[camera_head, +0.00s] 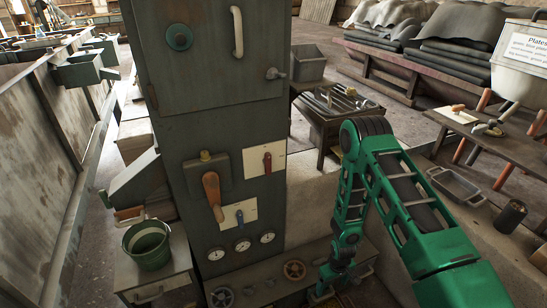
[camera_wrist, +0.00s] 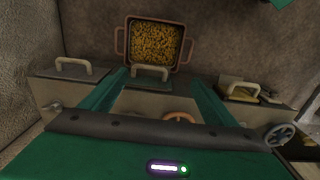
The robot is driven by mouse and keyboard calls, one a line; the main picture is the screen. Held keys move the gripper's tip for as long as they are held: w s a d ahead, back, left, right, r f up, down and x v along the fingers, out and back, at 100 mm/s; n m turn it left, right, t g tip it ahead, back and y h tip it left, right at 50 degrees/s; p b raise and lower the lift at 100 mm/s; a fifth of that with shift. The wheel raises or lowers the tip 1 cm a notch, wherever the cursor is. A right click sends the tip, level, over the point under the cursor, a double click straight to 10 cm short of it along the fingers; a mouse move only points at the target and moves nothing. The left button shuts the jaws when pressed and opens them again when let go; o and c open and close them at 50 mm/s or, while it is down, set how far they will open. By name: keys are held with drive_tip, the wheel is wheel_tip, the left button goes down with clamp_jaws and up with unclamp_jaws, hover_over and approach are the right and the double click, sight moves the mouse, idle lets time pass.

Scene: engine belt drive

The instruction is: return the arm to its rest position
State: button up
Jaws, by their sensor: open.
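My green arm (camera_head: 385,190) reaches in from the lower right in the head view, bends at a high elbow and hangs down at the right of the grey machine cabinet (camera_head: 225,130). My gripper (camera_head: 325,287) points down near the low bench at the cabinet's foot. In the wrist view my gripper (camera_wrist: 160,77) shows two green fingers spread apart, with nothing held between them. A grey metal handle (camera_wrist: 151,71) shows beyond and between the fingertips; I cannot tell whether anything touches it.
The wrist view shows a two-handled pan of yellow bits (camera_wrist: 156,44), another handle (camera_wrist: 75,65) and a grey handwheel (camera_wrist: 279,134). The cabinet carries an orange lever (camera_head: 212,195). A green bucket (camera_head: 148,245) stands left; a bench with a tray (camera_head: 455,186) beneath stands right.

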drive_tip(key=w+d+r+m, duration=0.1)
drive_tip(key=w+d+r, duration=0.15)
drive_tip(key=r, duration=0.65)
drive_tip(key=w+d+r+m+h, duration=0.1)
drive_tip(key=d+r, duration=0.3)
drive_tip(key=r, duration=0.4)
drive_tip(key=w+d+r+m, duration=0.1)
drive_tip(key=d+r, duration=0.3)
drive_tip(key=r, duration=0.5)
drive_tip(key=s+d+r+m, duration=0.2)
drive_tip(key=s+d+r, duration=0.15)
drive_tip(key=r, duration=0.45)
drive_tip(key=s+d+r+m, duration=0.1)
drive_tip(key=s+d+r, duration=0.25)
drive_tip(key=r, duration=0.55)
drive_tip(key=s+r+m, duration=0.2)
drive_tip(key=s+r, duration=0.5)
drive_tip(key=s, duration=0.4)
drive_tip(key=s+r+m+y, duration=0.1)
drive_tip(key=s+r+m, duration=0.2)
drive_tip(key=s+r, duration=0.4)
drive_tip(key=s, duration=0.5)
drive_tip(key=shift+r, duration=0.15)
drive_tip(key=shift+d, duration=0.1)
drive_tip(key=shift+w+f, duration=0.25)
drive_tip(key=shift+w, duration=0.3)
